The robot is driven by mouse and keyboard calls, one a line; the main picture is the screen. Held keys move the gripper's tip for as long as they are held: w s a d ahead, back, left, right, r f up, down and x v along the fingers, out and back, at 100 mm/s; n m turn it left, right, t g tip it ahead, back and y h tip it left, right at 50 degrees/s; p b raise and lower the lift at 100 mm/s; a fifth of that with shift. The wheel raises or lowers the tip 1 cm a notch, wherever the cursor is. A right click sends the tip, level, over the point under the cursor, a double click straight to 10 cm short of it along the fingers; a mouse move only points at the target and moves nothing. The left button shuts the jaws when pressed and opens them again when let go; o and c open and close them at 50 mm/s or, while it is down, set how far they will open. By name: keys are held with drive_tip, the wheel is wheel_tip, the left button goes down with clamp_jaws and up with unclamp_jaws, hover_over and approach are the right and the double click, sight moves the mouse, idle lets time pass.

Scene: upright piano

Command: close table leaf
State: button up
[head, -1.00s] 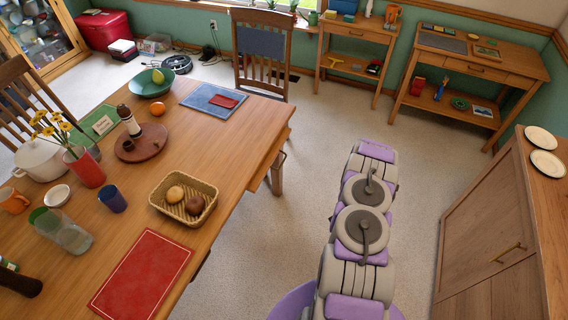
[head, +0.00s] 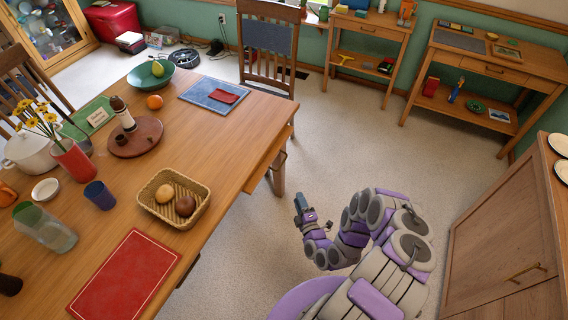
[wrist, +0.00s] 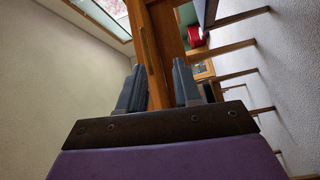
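The wooden dining table (head: 215,125) fills the left of the head view. A lower wooden board (head: 268,158), which looks like the table leaf, sticks out from under its right edge. My gripper (head: 302,205) is over the floor to the right of the table, apart from that board. In the wrist view my gripper (wrist: 158,85) is open, with a clear gap between its dark fingers and nothing held. That view is tilted sideways. A wooden edge (wrist: 160,45) shows beyond the fingers; I cannot tell for sure whether it is the leaf.
A chair (head: 268,45) stands at the table's far end. A basket (head: 174,197), a red mat (head: 125,275) and a blue mat (head: 214,97) lie on the table. A wooden cabinet (head: 500,245) stands at the right. The carpet (head: 345,140) between is open.

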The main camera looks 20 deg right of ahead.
wheel_tip(320, 180, up, 2)
drive_tip(key=a+t, duration=0.1)
drive_tip(key=a, duration=0.1)
approach(282, 163)
drive_tip(key=f, duration=0.1)
drive_tip(key=shift+n, duration=0.3)
drive_tip(key=w, duration=0.3)
drive_tip(key=w+d+r+b, duration=0.1)
drive_tip(key=w, duration=0.2)
drive_tip(key=w+b, duration=0.1)
drive_tip(key=w, duration=0.3)
drive_tip(key=shift+d+r, duration=0.25)
drive_tip(key=shift+r, duration=0.05)
clamp_jaws()
drive_tip(key=shift+a, duration=0.1)
